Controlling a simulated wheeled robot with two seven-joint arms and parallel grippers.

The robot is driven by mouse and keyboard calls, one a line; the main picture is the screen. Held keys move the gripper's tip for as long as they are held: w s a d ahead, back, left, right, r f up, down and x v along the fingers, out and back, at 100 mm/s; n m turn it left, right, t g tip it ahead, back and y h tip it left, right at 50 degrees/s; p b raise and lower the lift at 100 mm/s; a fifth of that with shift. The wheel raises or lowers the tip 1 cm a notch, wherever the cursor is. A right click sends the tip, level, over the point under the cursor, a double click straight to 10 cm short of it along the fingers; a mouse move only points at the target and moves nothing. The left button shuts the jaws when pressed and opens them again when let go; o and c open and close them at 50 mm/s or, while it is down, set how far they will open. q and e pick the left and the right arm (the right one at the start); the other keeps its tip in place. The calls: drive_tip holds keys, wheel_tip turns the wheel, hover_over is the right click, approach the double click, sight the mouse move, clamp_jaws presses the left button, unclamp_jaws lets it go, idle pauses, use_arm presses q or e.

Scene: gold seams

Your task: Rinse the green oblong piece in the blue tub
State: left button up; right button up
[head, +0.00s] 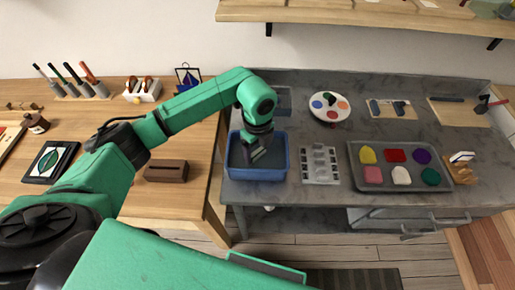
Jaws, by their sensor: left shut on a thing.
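The blue tub (257,173) stands at the left end of the grey stone counter. My left gripper (256,154) points down inside the tub, within its rim. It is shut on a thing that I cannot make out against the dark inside. I cannot see a piece that is clearly green and oblong; a dark green piece (431,176) on the grey tray (400,183) looks rounded. My right gripper is not in view.
The tray also holds yellow, red, purple, pink and white pieces. A pale slotted rack (320,165) stands between tub and tray. A paint palette (329,107) lies behind it. A brown block (167,171) is on the wooden table left. A shelf (370,14) overhangs the back.

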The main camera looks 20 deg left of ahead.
use_arm(q)
drive_tip(key=shift+f, duration=0.75)
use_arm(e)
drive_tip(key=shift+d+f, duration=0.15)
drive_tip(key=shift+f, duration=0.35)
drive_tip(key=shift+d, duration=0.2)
use_arm(q)
drive_tip(key=shift+d, duration=0.1)
drive_tip(key=shift+w+d+b, duration=0.15)
drive_tip(key=shift+d+b, duration=0.2)
drive_tip(key=shift+d, duration=0.15)
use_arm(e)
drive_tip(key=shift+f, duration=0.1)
use_arm(q)
drive_tip(key=shift+a, duration=0.25)
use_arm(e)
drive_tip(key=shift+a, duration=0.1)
use_arm(q)
drive_tip(key=shift+a, duration=0.4)
drive_tip(key=shift+d, duration=0.25)
